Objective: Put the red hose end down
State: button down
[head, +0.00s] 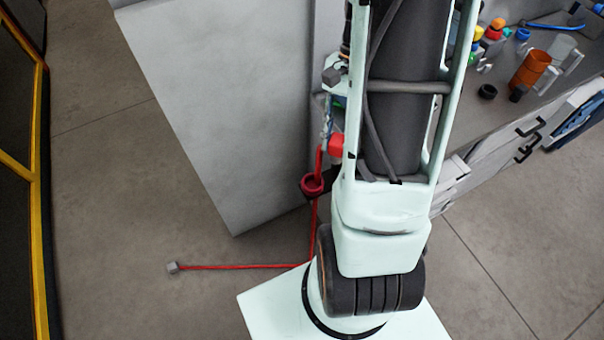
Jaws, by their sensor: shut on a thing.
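A thin red hose (245,267) lies on the floor to the left of my base. A small grey block (172,267) is at its left tip. At the right the red line turns up the picture, past a dark red ring (312,184), towards a red block-shaped part (336,145) beside my arm. My arm covers part of this stretch, so I cannot tell how these red parts join. My gripper is hidden behind my arm, and what it holds does not show.
A large grey panel (225,100) stands left of my arm. A workbench (470,115) at the right carries an orange cup (530,70), a black ring (487,91) and several small coloured parts. A yellow-framed dark structure (42,200) edges the far left. Floor between it and the panel is clear.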

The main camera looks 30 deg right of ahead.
jog(key=s+r+m+t+y, duration=0.1)
jog(key=s+r+m+t, duration=0.15)
jog(key=s+m, duration=0.65)
jog(key=shift+n+t+y, duration=0.25)
jog(key=shift+n+y, duration=0.05)
jog(key=shift+n, duration=0.2)
jog(key=w+a+f+b, duration=0.1)
jog(key=w+f+b, duration=0.2)
jog(key=f, duration=0.1)
jog(key=w+a+f+b, duration=0.2)
jog(key=w+f+b, duration=0.2)
jog(key=f, duration=0.1)
jog(key=w+a+f+b, duration=0.1)
jog(key=w+f+b, duration=0.2)
jog(key=f+b, duration=0.1)
jog(key=shift+w+a+f, duration=0.3)
jog(key=shift+f, duration=0.25)
jog(key=shift+f+b, duration=0.15)
jog(key=shift+b, duration=0.15)
jog(key=c, duration=1.6)
grip_release()
